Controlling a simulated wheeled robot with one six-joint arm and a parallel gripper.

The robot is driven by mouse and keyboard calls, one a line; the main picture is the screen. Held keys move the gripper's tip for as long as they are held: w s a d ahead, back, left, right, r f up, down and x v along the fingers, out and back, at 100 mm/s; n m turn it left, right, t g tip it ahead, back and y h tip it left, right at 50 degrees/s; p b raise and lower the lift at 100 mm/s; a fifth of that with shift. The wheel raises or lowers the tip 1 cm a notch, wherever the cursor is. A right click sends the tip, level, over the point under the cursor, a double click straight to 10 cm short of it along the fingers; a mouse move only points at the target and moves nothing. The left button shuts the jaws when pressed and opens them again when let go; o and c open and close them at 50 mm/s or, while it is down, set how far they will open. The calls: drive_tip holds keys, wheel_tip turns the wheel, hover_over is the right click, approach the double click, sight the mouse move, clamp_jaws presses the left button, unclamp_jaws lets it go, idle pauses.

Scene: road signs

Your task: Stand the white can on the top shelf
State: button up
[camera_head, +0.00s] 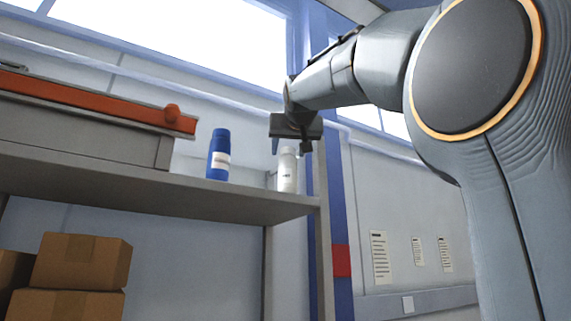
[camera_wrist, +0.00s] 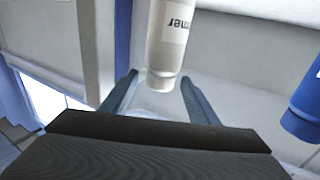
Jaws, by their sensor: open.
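The white can (camera_head: 287,172) with a small label stands upright on the top shelf (camera_head: 150,191), near its right end. In the wrist view the white can (camera_wrist: 170,40) shows upside down, its near end between the fingertips. My gripper (camera_head: 291,147) is open at the top of the can. In the wrist view the fingers of my gripper (camera_wrist: 160,80) are spread to either side of the can, with gaps visible.
A blue bottle (camera_head: 218,155) stands on the shelf left of the can, with clear space between. Farther left is a grey box with an orange-red bar (camera_head: 100,101). Cardboard boxes (camera_head: 80,262) are stacked below. A shelf post (camera_head: 323,250) stands at the right end.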

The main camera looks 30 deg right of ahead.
drive_tip(key=b+v, duration=0.2)
drive_tip(key=v, duration=0.3)
drive_tip(key=shift+s+a, duration=0.15)
drive_tip(key=shift+s, duration=0.2)
